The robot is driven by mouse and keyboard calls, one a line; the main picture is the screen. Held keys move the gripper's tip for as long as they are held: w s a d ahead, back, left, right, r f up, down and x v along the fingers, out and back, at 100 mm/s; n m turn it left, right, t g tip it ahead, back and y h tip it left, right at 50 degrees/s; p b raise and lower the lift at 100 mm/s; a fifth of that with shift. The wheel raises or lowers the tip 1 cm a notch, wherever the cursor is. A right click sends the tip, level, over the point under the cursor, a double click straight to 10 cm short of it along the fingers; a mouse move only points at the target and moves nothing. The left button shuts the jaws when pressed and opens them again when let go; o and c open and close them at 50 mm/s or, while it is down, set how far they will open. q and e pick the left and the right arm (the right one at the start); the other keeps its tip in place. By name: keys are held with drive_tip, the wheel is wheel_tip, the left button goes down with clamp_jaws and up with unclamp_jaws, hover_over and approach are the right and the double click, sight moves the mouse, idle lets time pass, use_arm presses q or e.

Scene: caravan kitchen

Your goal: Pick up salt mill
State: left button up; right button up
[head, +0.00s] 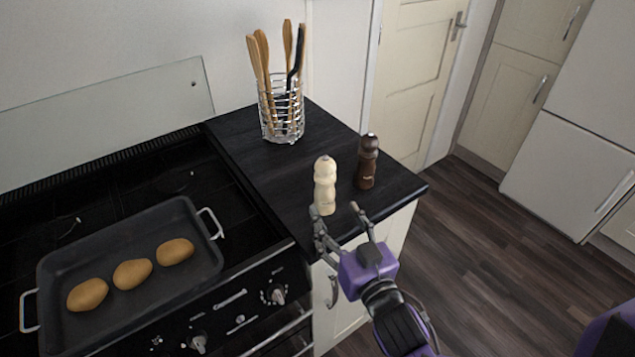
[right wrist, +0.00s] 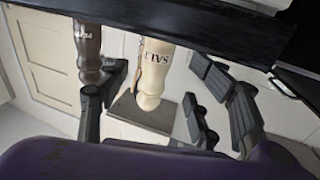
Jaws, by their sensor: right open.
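The cream salt mill (head: 325,187) stands upright near the front edge of the dark countertop (head: 260,180). My right gripper (head: 336,210) is open, at the counter's front edge just in front of the mill. In the right wrist view the salt mill (right wrist: 153,80), with its lettering inverted, shows between the spread fingers of the right gripper (right wrist: 155,98). I cannot tell whether a finger touches it. The dark brown pepper mill (head: 368,162) stands behind and to the right of the salt mill. It also shows at the left of the wrist view (right wrist: 87,48). My left gripper is not in view.
A wire utensil holder (head: 281,112) with wooden and black utensils stands at the back of the counter. A stove at left holds a roasting tray (head: 62,262) with three potatoes (head: 132,273). Wooden floor (head: 480,240) lies right of the counter.

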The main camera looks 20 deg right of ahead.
sight(329, 201)
drive_tip(key=shift+w+a, duration=0.15)
drive_tip(key=shift+w, duration=0.7)
drive_tip(key=shift+w+r, duration=0.15)
drive_tip(key=shift+w, duration=0.5)
drive_tip(key=w+p, duration=0.1)
drive_tip(key=w, duration=0.4)
drive_tip(key=shift+f, duration=0.2)
drive_tip(key=c, duration=1.4)
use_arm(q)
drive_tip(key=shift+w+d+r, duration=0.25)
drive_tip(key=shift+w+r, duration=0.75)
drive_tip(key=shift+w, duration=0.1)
use_arm(e)
drive_tip(key=shift+r, duration=0.15)
